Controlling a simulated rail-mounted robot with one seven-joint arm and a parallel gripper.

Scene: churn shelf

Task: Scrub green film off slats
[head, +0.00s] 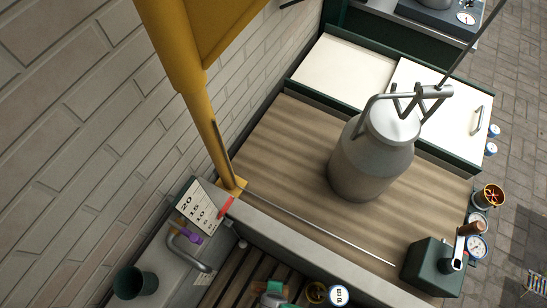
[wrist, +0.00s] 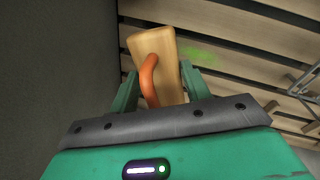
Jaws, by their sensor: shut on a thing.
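My gripper (wrist: 158,78) is shut on a scrubbing brush with a wooden block (wrist: 152,42) and an orange handle (wrist: 148,80). The handle is between its two green fingers. The bristles are hidden. Pale wooden slats (wrist: 240,62) with dark gaps lie beyond the brush. A faint green film patch (wrist: 200,53) shows on the slats just right of the block. I cannot tell whether the brush touches the slats. In the head view, part of my gripper (head: 272,296) shows at the bottom edge, over the slats (head: 228,278).
A dark wall (wrist: 60,70) stands close on the left in the wrist view, and a metal wire frame (wrist: 303,82) is at the right. A grey ledge (head: 310,262) borders the slats in the head view. A metal churn (head: 370,165) stands on the wooden top beyond it.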

